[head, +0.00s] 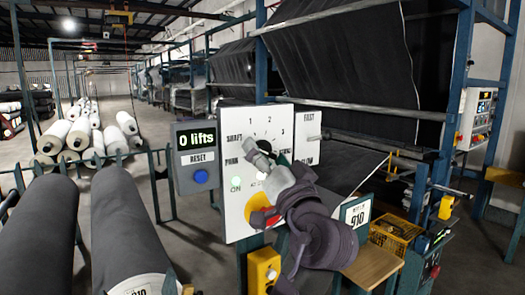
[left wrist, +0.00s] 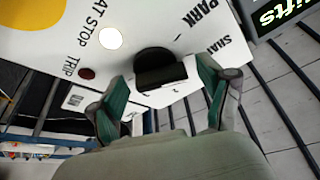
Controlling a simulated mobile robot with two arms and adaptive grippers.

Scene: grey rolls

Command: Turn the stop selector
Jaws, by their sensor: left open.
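The white control panel (head: 240,190) stands in the middle of the head view, with a dial marked SHAFT, PARK and numbers. The dial's black selector knob (head: 264,146) is partly hidden behind my left gripper (head: 266,162). In the left wrist view the black knob (left wrist: 160,72) shows between the two green-padded fingers of my left gripper (left wrist: 165,88). The fingers are open, one on each side of the knob; I cannot tell whether they touch it. A round white lamp (left wrist: 111,38) sits beside the words AT STOP. My right gripper is not in view.
A grey box (head: 194,158) reads "0 lifts" above a blue RESET button (head: 201,176). A yellow disc (head: 258,203) with a red button is low on the panel, partly behind my arm. Large dark rolls (head: 130,235) stand at left. A yellow basket (head: 394,233) is at right.

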